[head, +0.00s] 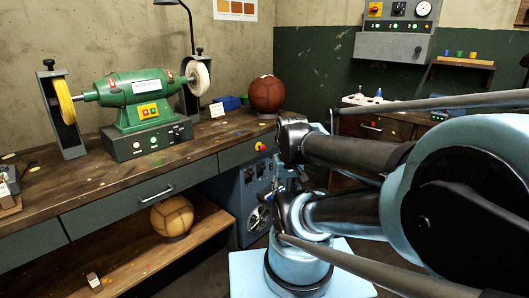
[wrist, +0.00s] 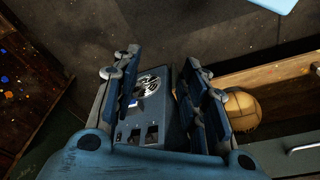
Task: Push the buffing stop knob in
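A red knob on a yellow collar (head: 261,147) sits on the front edge of the workbench, right of the drawers. The green buffing machine (head: 138,91) stands on the bench, with a yellow wheel on its left and a white wheel on its right. Its front carries a yellow plate with small buttons (head: 149,111), too small to read. My gripper (wrist: 162,62) is open and empty in the wrist view, its fingers spread above a blue-grey cabinet. In the head view my arm is right of the red knob, apart from it. The wrist view does not clearly show the knob.
The blue-grey cabinet (head: 252,205) stands below the bench end and also shows in the wrist view (wrist: 146,112). A brown ball (head: 266,94) is on the bench. A tan ball (head: 172,216) lies on the lower shelf. A wall panel (head: 394,46) bears another red knob on yellow (head: 375,9).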

